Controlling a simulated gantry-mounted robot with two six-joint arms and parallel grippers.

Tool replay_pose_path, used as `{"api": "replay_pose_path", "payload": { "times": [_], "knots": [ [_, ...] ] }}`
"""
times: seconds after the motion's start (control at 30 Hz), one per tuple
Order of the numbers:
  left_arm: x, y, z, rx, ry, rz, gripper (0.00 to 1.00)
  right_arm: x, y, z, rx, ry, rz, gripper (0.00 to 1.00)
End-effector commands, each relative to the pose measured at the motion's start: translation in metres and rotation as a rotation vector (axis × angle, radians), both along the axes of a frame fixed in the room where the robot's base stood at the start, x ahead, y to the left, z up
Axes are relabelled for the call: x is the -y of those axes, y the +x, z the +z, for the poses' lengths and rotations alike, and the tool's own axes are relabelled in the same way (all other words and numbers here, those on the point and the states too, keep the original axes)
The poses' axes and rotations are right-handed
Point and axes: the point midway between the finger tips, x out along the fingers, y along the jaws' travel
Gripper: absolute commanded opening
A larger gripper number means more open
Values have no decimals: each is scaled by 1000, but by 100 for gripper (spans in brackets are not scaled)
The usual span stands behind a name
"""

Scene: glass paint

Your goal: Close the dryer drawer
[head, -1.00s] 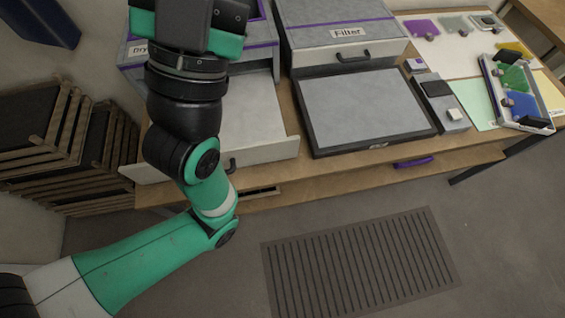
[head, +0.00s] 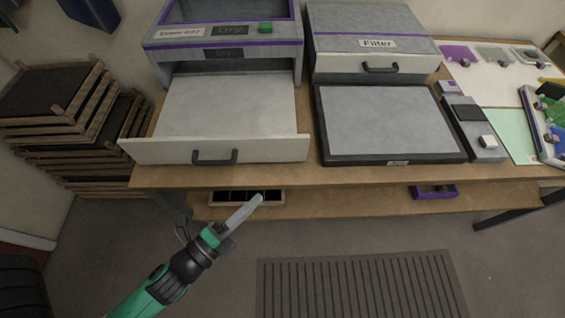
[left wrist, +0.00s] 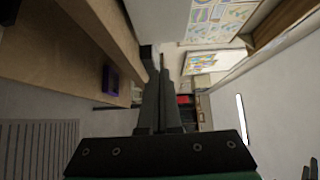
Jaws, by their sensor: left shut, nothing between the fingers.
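The dryer (head: 223,32) stands at the back left of the table in the head view, with a green button on its front. Its drawer (head: 258,149) is pulled out toward me, with a pale flat inside and a dark handle (head: 214,157) on its front panel. The drawer looks empty. My left gripper (head: 258,200) is in front of and below the drawer front, apart from the handle. Its fingers are shut with nothing between them; they also show in the left wrist view (left wrist: 157,65). My right gripper is not in view.
The filter box (head: 376,62) with its closed drawer stands right of the dryer. A dark-framed grey panel (head: 390,122) lies before it. Wooden frames (head: 60,95) are stacked at the left. A low shelf under the table holds a purple item (head: 433,192).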

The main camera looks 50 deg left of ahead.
Motion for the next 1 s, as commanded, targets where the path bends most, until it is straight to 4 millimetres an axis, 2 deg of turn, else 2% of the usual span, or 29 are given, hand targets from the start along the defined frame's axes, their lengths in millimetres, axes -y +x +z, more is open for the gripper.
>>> {"api": "replay_pose_path", "payload": {
  "times": [0.17,0.33,0.53,0.6,0.8,1.0],
  "knots": [
    [-3,20,7,3,-2,2,0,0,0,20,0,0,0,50],
    [-7,55,8,4,-2,2,0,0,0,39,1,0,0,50],
    [-12,99,5,4,-1,1,0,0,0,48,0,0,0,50],
    [-18,104,12,-2,-1,5,0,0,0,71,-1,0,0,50],
    [-30,111,11,-3,-1,3,0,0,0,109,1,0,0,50],
    [-42,121,4,1,0,3,0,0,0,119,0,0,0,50]
  ]
}}
